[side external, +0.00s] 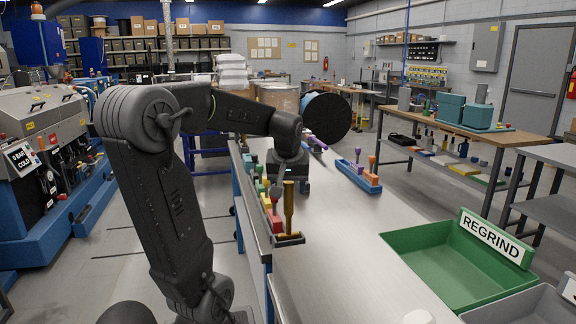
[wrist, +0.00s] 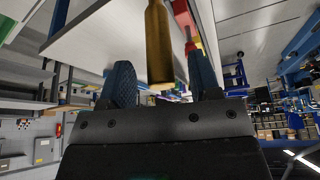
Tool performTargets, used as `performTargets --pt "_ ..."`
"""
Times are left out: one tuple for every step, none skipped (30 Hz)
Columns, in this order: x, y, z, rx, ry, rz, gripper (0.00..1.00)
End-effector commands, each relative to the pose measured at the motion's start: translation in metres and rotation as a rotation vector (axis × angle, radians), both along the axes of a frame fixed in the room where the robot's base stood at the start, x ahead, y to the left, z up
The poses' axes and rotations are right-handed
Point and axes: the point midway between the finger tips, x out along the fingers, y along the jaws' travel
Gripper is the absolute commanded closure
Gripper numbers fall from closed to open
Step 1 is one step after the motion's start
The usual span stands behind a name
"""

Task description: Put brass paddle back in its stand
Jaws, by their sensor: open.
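The brass paddle (side external: 288,208) stands upright at the near end of a row of coloured paddles, its foot at a dark stand (side external: 291,240). I cannot tell how fully it is seated. My gripper (side external: 288,168) is low over the row, near the top of the brass paddle. In the wrist view, my gripper (wrist: 160,72) is open, with one blue finger on each side of the brass paddle (wrist: 158,35). Space shows between the left finger and the brass. The stand is not clearly visible in the wrist view.
Red and green paddles (side external: 274,220) stand close behind the brass one, along the table's left edge. A blue rack (side external: 360,178) with coloured paddles is farther back. A green bin (side external: 440,245) marked REGRIND is at right. The table (side external: 345,245) between is clear.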

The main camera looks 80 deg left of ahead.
Motion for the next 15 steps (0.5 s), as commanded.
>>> performTargets --pt "-0.001 -0.003 0.009 0.004 -0.004 -0.002 0.43" --pt "-0.001 -0.006 0.015 0.005 -0.004 -0.002 0.43" --pt "-0.002 -0.008 0.023 0.005 -0.005 -0.002 0.43" --pt "-0.003 -0.011 0.029 0.006 -0.005 -0.002 0.43" --pt "-0.004 -0.013 0.036 0.006 -0.006 -0.002 0.43" --pt "-0.005 -0.017 0.044 0.006 -0.006 -0.002 0.43" --pt "-0.006 -0.019 0.051 0.006 -0.005 -0.002 0.43" --pt "-0.006 -0.022 0.057 0.006 -0.005 -0.002 0.43" --pt "-0.008 -0.026 0.065 0.006 -0.005 -0.002 0.43" --pt "-0.008 -0.028 0.071 0.005 -0.005 -0.002 0.43" --pt "-0.009 -0.030 0.077 0.004 -0.004 -0.002 0.43" --pt "-0.010 -0.033 0.084 0.004 -0.004 -0.002 0.43" --pt "-0.011 -0.035 0.088 0.005 -0.004 -0.002 0.43" --pt "-0.012 -0.037 0.093 0.003 -0.004 -0.002 0.43" --pt "-0.012 -0.039 0.098 0.003 -0.004 -0.002 0.43"
